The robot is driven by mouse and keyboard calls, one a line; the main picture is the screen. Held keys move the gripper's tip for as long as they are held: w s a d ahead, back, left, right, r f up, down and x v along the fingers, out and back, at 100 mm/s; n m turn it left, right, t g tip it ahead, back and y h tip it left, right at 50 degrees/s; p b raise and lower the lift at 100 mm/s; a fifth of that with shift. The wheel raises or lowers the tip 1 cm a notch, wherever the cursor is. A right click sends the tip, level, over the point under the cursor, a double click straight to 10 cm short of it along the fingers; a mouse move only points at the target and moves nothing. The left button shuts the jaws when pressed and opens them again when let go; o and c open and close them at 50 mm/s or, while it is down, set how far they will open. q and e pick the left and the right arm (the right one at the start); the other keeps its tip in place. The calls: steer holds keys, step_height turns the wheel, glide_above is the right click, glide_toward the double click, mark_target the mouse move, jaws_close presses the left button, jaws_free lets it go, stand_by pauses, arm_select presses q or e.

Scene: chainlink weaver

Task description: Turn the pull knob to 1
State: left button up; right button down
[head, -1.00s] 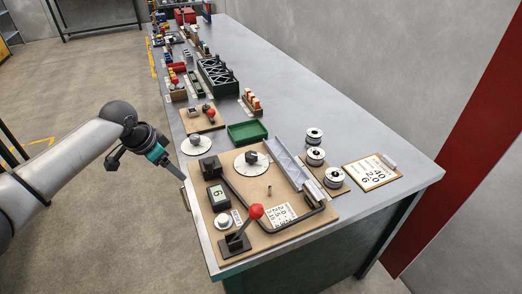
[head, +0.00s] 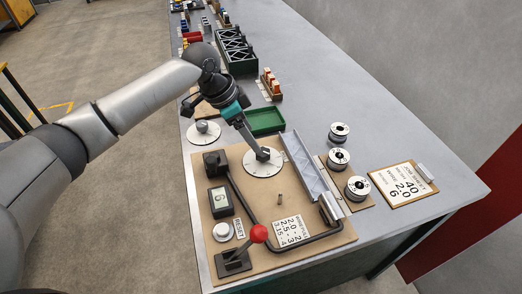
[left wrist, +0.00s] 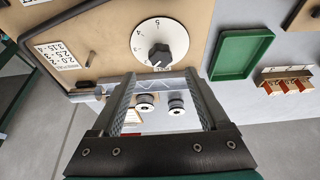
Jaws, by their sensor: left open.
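A white numbered dial with a dark grey knob (head: 263,155) sits on the brown board. I take it to be the pull knob, but no name is readable. In the left wrist view, the knob (left wrist: 159,55) lies just beyond the fingertips, roughly centred between them; digits 5, 4 and 3 show on the disc, and the selected number is unclear. My left gripper (left wrist: 160,76) is open and empty. In the head view, my left gripper (head: 256,150) reaches down at the knob; contact is unclear. My right gripper is out of view.
The board (head: 235,262) also carries a red-balled lever (head: 258,233), a bent dark rod, a display (head: 220,201) reading 6 and a metal channel (head: 309,168). A green tray (head: 265,121) lies behind; spools (head: 338,158) stand right.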

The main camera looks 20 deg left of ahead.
mark_target(262, 152)
arm_select(q)
steer(key=b+x, duration=0.1)
steer(key=x, duration=0.5)
steer(key=shift+f, duration=0.25)
steer(key=shift+w+d+f, duration=0.2)
steer(key=shift+d+f, duration=0.05)
steer(key=shift+f, duration=0.3)
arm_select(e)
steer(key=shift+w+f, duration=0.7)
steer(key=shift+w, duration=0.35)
arm_select(q)
steer(key=shift+c, duration=0.3)
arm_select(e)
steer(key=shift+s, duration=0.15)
arm_select(q)
steer(key=c, duration=0.3)
jaws_close()
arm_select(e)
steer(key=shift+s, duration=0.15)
